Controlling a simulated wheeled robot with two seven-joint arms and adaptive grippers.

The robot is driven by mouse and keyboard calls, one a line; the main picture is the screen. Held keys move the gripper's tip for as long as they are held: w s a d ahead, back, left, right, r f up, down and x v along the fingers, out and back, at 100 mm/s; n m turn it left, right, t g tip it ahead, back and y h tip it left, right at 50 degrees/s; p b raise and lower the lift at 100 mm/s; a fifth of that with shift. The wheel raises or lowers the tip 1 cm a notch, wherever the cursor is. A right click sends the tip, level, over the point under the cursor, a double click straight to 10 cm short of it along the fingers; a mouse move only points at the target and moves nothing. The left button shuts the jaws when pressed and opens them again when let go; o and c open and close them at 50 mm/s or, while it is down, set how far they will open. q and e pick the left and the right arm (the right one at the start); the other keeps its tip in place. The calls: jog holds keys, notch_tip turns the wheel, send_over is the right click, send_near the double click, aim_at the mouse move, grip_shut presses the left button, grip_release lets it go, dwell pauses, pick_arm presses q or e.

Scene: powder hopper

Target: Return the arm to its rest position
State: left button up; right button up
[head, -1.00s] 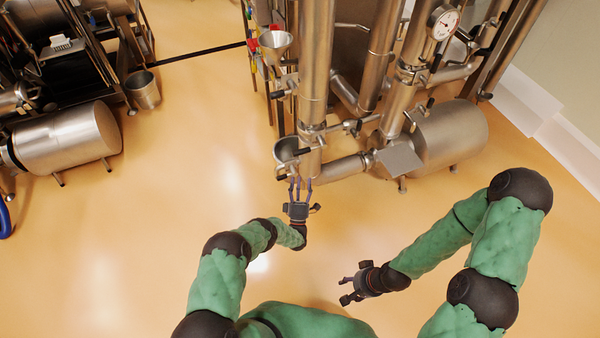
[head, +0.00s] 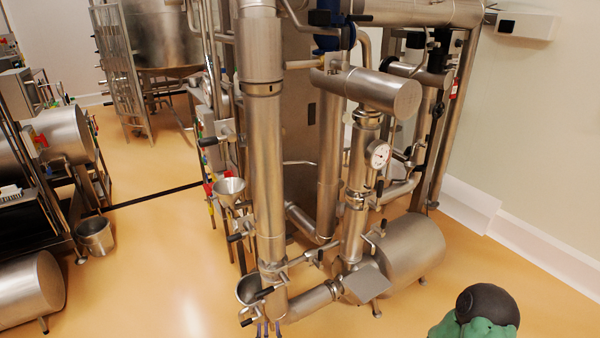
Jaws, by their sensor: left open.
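A round steel bowl (head: 249,289) sits just above and left of the fingertips, beside the column.
A steel funnel (head: 229,188) is left of the column. A horizontal tank (head: 402,250) with a gauge (head: 379,154) above it stands to the right. A bucket (head: 95,236) stands on the floor at the left. Open floor (head: 165,265) lies left of the column.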

pick_arm(q)
jog(key=w+f+m+g+h+p, duration=0.2)
jog(key=w+m+g+h, duration=0.1)
jog(key=w+m+g, duration=0.15)
jog(key=s+d+r+m+g+h+p, duration=0.1)
jog(key=s+g, duration=0.5)
jog(key=s, duration=0.6)
jog(key=s+d+r+m+g+h+p, duration=0.2)
jog(key=s+r+m+g, duration=0.2)
jog(key=s+g, duration=0.3)
jog(key=s+d+r+m+g+h+p, duration=0.1)
jog(key=s+r+m+g, duration=0.2)
jog(key=s, duration=1.5)
jog(key=m+g, duration=0.2)
jog(key=g, duration=0.2)
jog(key=shift+d+r+h+p, duration=0.25)
jog(key=shift+d+h+p, duration=0.05)
jog(key=shift+d+p, duration=0.05)
